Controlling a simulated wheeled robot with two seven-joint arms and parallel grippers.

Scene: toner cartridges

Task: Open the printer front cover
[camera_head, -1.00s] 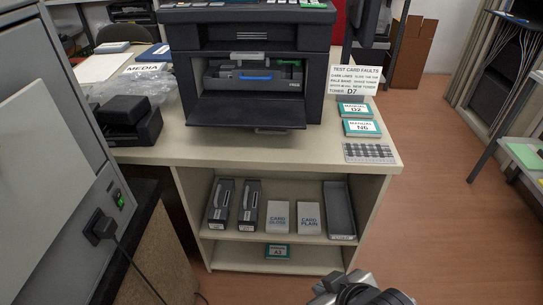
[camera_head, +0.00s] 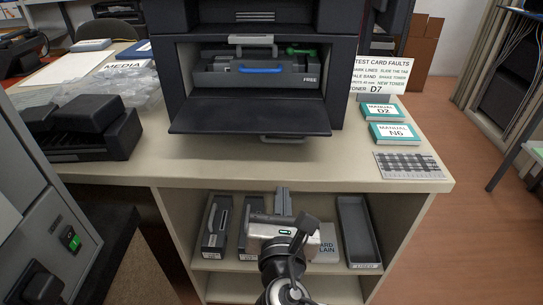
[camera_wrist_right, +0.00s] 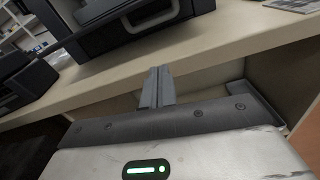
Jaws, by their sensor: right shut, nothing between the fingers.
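The dark printer (camera_head: 338,70) stands on the counter. Its front cover (camera_head: 250,115) is folded down, with a handle (camera_head: 283,139) at its front edge below. Inside the opening sits a grey toner unit with a blue handle (camera_head: 260,70), and a green part (camera_head: 300,50) shows behind it. My right gripper (camera_head: 283,190) is shut and empty, in front of the shelf below the counter edge and apart from the cover. In the right wrist view its fingers (camera_wrist_right: 157,88) are together, pointing toward the counter edge. My left gripper is not in view.
The counter (camera_head: 400,172) holds two manuals (camera_head: 392,133), a patterned card (camera_head: 408,165) and a sign (camera_head: 380,75) on the right. A black tray device (camera_head: 85,128) stands on the left. Below are boxes (camera_head: 217,225) and an empty bin (camera_head: 358,230) on the shelf.

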